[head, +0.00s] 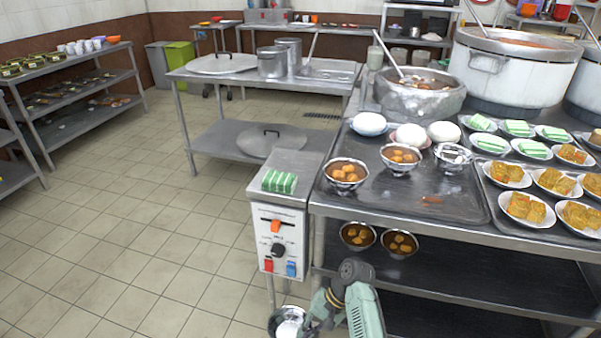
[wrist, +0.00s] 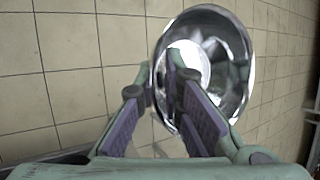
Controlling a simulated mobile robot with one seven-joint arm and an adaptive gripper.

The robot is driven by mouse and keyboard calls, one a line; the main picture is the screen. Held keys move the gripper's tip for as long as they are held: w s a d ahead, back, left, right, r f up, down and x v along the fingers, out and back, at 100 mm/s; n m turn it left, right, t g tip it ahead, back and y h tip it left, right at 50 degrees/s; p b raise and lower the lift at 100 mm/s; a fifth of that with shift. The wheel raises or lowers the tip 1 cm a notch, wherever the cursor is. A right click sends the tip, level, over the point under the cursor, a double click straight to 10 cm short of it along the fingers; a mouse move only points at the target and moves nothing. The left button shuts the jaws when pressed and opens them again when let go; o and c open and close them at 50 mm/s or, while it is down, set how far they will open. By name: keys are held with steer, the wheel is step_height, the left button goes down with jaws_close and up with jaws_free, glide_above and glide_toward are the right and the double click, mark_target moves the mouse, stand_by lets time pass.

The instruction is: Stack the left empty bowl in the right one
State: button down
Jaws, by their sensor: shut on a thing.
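A shiny empty metal bowl (head: 285,325) is at the bottom of the head view, partly cut off by the frame edge. My gripper (head: 306,326) is shut on its rim. In the wrist view, my gripper (wrist: 161,72) has one finger outside and one inside the left wall of the bowl (wrist: 236,50). The bowl appears over the tiled floor, in front of the counter and below its top. Another metal bowl (head: 452,157), seemingly empty, stands on the countertop to the right, behind the front tray area and apart from my gripper.
Two bowls of food (head: 347,173) (head: 401,157) stand left of the counter bowl. Two more (head: 358,236) (head: 400,244) sit on the shelf below. A control box (head: 283,243) and the metal counter edge (head: 440,226) are close to my arm. Plates of food (head: 527,209) fill the right side.

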steer(key=shift+n+g, duration=0.4)
steer(key=shift+n, duration=0.4)
steer(key=f, duration=0.1)
steer(key=a+f, duration=0.1)
steer(key=f, duration=0.2)
steer(key=shift+w+a+f, duration=0.2)
steer(key=shift+w+a, duration=0.05)
steer(key=shift+w, duration=0.1)
steer(key=shift+w+a, duration=0.25)
steer(key=shift+w, duration=0.1)
steer(key=f, duration=0.1)
steer(key=f+b, duration=0.2)
steer(key=shift+s+d, duration=0.25)
steer(key=shift+s, duration=0.05)
steer(key=shift+a+r, duration=0.1)
